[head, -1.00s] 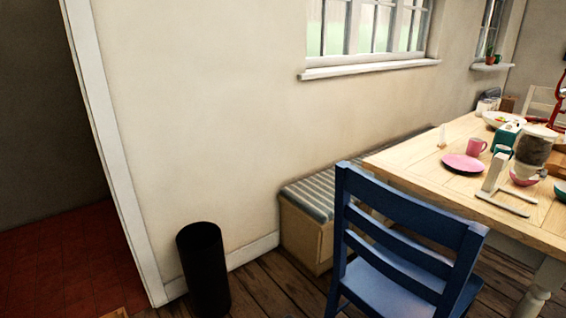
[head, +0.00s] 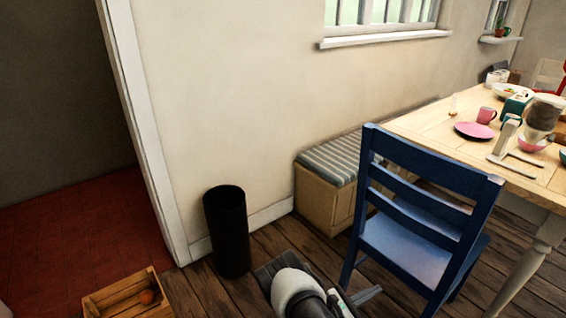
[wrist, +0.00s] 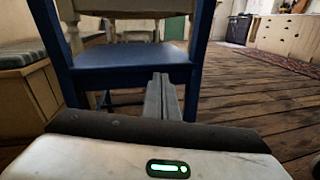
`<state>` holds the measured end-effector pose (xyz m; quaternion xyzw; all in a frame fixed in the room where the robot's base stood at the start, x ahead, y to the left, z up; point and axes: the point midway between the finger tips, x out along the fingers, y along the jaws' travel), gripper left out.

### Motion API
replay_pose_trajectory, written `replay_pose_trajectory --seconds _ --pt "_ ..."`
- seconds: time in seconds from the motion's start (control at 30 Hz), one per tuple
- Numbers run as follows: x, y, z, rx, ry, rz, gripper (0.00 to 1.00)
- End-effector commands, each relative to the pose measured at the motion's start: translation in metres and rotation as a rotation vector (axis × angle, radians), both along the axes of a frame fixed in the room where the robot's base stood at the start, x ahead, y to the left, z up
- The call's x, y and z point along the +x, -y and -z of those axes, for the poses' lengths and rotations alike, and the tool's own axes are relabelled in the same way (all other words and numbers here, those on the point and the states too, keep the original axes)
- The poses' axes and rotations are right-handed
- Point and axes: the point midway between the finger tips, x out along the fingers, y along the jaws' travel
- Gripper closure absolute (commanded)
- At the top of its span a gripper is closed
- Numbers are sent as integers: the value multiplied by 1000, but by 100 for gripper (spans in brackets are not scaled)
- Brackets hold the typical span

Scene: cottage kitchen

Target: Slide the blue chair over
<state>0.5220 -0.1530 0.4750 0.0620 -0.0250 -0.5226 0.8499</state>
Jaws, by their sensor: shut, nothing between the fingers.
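The blue chair (head: 412,242) stands upright on the plank floor at the near side of the wooden table, its slatted back towards me. The wrist view shows its blue seat (wrist: 128,56) and legs close ahead. My gripper (head: 370,293) is low by the chair's near left leg, with its fingers pointing towards the chair. In the wrist view, my gripper's fingers (wrist: 160,82) are together and empty, below the seat's right part in the picture. I cannot tell whether they touch the chair.
The table (head: 420,122) with dishes stands behind the chair. A bench with a striped cushion (head: 335,157) runs along the wall. A black bin (head: 227,230) and a wooden crate (head: 103,296) stand to the left. The wrist view shows open floor (wrist: 255,85) to the right.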

Motion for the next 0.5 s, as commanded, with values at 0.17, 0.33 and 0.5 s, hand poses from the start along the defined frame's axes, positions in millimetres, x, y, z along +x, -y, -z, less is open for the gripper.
replay_pose_trajectory --seconds 0.17,0.33,0.5 --pt "11 2 -61 103 101 166 100" --pt "9 4 -135 257 226 373 100" --pt "-10 -1 -209 450 356 580 100"
